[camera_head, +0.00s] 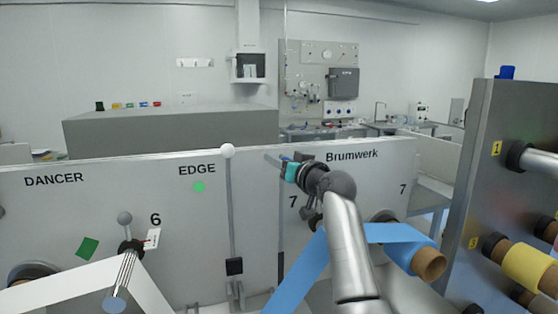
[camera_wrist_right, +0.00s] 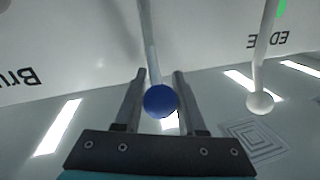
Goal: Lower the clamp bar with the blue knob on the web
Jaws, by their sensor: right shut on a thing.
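The blue knob (camera_wrist_right: 160,101) shows in the right wrist view between the two fingers of my right gripper (camera_wrist_right: 157,96). My right gripper is shut on it. The clamp bar (camera_wrist_right: 149,45) runs away from the knob. In the head view my right gripper (camera_head: 274,158) is in front of the Brumwerk panel, at about the height of the white knob (camera_head: 228,151); the blue knob is hidden there. The dark lower end of the clamp bar (camera_head: 280,264) shows below it. The blue web (camera_head: 298,272) slopes down to the left from the roller at right. My left gripper is not in view.
A second bar (camera_head: 232,210) with the white knob stands upright to the left, close to my right gripper. A white web (camera_head: 65,291) is at lower left. A steel rack (camera_head: 490,165) with rolls stands at right. My right forearm covers part of the panel.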

